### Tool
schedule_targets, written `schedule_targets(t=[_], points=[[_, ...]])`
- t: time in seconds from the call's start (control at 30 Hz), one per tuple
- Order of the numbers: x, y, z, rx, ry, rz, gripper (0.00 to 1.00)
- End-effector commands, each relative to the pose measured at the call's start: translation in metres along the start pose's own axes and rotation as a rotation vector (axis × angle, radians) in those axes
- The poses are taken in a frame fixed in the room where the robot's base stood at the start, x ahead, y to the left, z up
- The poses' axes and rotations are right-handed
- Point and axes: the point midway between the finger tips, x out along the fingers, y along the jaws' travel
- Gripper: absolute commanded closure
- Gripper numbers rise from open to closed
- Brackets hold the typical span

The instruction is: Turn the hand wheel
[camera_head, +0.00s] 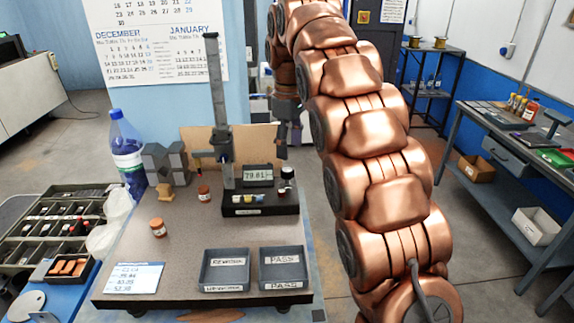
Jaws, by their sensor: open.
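A measuring stand (216,90) with a tall dark column rises from a black base (258,207) at the back of the bench. A dark carriage (222,147) sits on the column, with a short bar pointing left. No hand wheel shows clearly; it may be part of this carriage, but I cannot tell. A small round dark knob (287,173) sits at the right of the base unit, by the display (258,174). My gripper (288,147) hangs right of the column, pointing down, open and apparently empty. Its fingers look small and dark, and their distance from the stand is unclear.
Two grey trays, one marked rework (226,270) and one marked pass (283,268), lie at the front. The bench middle (195,235) is clear.

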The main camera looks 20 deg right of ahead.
Motion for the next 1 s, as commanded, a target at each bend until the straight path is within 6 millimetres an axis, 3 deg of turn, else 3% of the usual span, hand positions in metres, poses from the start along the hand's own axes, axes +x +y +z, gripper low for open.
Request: schedule_targets(t=[0.37,1.0], points=[[0.002,0.009,-0.013,-0.059,0.007,0.004,0.39],[0.048,0.01,-0.013,-0.056,0.007,0.004,0.39]])
